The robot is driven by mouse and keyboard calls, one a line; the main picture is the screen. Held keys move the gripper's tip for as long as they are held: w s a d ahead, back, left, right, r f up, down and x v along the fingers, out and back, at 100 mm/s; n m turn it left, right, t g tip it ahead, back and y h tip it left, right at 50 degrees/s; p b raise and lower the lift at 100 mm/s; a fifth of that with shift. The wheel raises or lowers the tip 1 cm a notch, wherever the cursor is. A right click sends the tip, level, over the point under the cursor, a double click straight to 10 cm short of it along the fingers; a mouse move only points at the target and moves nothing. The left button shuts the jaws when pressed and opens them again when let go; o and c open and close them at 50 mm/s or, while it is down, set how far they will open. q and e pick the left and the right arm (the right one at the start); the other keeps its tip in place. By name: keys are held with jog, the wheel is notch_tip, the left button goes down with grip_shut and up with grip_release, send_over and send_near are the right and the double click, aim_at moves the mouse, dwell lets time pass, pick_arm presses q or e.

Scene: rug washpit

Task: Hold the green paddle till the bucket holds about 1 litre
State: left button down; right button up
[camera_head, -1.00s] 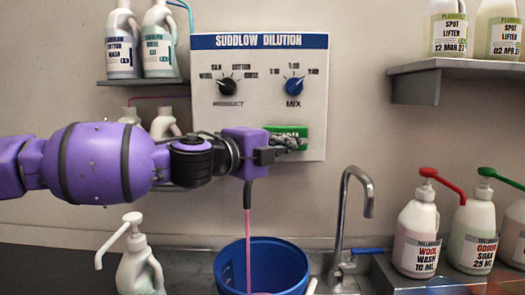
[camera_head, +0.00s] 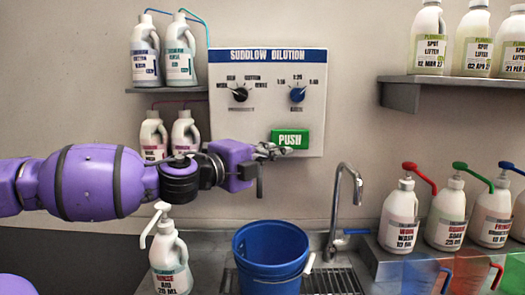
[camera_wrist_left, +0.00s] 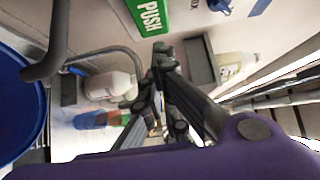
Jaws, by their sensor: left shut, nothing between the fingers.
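The green PUSH paddle (camera_head: 290,139) is on the front of the white Suddlow Dilution panel (camera_head: 267,75). It also shows at the top of the wrist view (camera_wrist_left: 150,14). My left gripper (camera_head: 284,151) is shut and empty, its fingertips just below and left of the paddle's lettering; a small gap seems to show, but I cannot be sure of contact. The blue bucket (camera_head: 271,262) stands upright below, under the dark spout (camera_head: 259,186). No stream falls from the spout. The liquid level in the bucket cannot be read. My right gripper is out of view.
A steel tap (camera_head: 338,205) rises right of the bucket. A white pump bottle (camera_head: 170,268) stands left of it. Several pump bottles (camera_head: 398,215) and coloured jugs (camera_head: 411,275) stand at right. A grey shelf (camera_head: 450,84) holds bottles above. The wall between panel and shelf is bare.

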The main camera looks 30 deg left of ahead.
pick_arm(q)
jog(key=shift+v, duration=1)
jog(key=shift+a+f, duration=0.1)
